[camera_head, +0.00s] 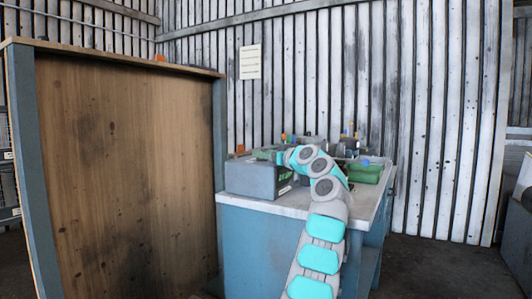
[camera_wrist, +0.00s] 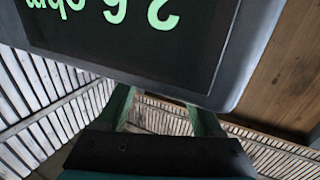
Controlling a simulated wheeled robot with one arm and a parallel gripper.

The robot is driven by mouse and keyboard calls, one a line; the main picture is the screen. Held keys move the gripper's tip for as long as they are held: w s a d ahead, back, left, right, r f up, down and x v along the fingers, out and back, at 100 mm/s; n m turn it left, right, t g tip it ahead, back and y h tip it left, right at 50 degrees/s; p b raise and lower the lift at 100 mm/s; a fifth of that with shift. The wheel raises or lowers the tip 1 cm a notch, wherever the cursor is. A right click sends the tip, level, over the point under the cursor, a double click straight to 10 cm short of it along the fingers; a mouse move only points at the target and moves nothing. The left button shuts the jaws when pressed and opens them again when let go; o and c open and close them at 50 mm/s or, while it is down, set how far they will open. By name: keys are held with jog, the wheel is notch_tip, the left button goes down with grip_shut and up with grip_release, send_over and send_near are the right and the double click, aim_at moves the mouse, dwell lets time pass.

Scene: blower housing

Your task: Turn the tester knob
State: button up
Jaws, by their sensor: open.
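The tester appears to be the grey box (camera_head: 251,178) on the left part of the blue bench in the head view. In the wrist view, the tester's dark display (camera_wrist: 125,40) fills the top, very close, with green characters upside down. The tester knob cannot be made out in either view. My gripper (camera_head: 277,157) is at the upper right of the grey box in the head view. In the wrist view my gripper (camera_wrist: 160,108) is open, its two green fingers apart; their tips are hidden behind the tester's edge. I cannot tell whether they touch it.
The blue bench (camera_head: 255,235) has a light top with a green item (camera_head: 364,174) at its right and several small items behind my arm. A tall wooden panel (camera_head: 130,160) stands left of the bench. The floor (camera_head: 437,270) to the right looks clear.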

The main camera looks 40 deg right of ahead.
jog(key=shift+c, duration=0.3)
grip_shut()
dwell(0.3)
